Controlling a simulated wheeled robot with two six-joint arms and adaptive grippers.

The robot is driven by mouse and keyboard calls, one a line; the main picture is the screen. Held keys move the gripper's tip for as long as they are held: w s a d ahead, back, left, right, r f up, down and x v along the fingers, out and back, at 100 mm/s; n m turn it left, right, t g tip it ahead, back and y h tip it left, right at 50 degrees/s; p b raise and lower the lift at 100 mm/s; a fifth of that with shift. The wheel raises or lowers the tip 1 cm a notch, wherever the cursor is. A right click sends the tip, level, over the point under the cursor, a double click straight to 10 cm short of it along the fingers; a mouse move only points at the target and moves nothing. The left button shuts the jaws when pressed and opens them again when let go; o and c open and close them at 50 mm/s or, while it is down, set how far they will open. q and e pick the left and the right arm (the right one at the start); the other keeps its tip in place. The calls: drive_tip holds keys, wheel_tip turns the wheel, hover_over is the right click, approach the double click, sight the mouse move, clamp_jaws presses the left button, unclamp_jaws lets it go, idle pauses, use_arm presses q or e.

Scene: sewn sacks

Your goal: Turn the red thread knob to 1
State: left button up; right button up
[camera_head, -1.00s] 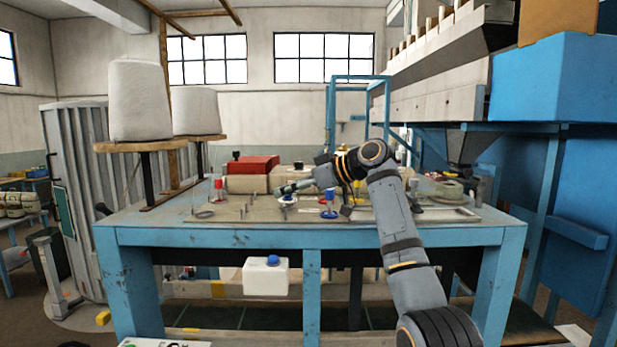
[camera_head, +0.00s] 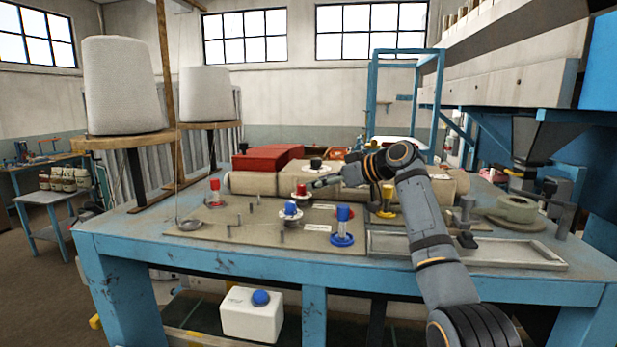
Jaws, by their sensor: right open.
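The red knob (camera_head: 301,188) stands on a small white dial on the blue workbench, in the middle of the view. The dial's numbers are too small to read. My right gripper (camera_head: 318,184) reaches in from the right, with its fingertips just right of the red knob. The picture is too small to tell whether they touch it. The gripper is open. A blue knob (camera_head: 290,208) on a white dial sits nearer, and a black knob (camera_head: 316,163) on a white dial sits farther back. My left gripper is out of view.
A red-topped post (camera_head: 214,187), a blue post (camera_head: 343,222) and a yellow post (camera_head: 387,198) stand around the knobs. Several thin pins rise from the board. A shallow tray (camera_head: 480,252) lies at front right. Large white thread cones (camera_head: 120,85) stand at left.

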sight(307, 196)
drive_tip(key=p+x, duration=0.2)
drive_tip(key=x, duration=0.2)
drive_tip(key=shift+w+a+r, duration=0.1)
drive_tip(key=shift+w+r, duration=0.05)
drive_tip(key=shift+w, duration=0.1)
drive_tip(key=shift+a+p, duration=0.3)
drive_tip(key=shift+a+f, duration=0.15)
drive_tip(key=shift+f, duration=0.2)
drive_tip(key=shift+c, duration=0.7)
drive_tip(key=shift+w+d, duration=0.1)
drive_tip(key=shift+d, duration=0.1)
drive_tip(key=c, duration=0.5)
clamp_jaws()
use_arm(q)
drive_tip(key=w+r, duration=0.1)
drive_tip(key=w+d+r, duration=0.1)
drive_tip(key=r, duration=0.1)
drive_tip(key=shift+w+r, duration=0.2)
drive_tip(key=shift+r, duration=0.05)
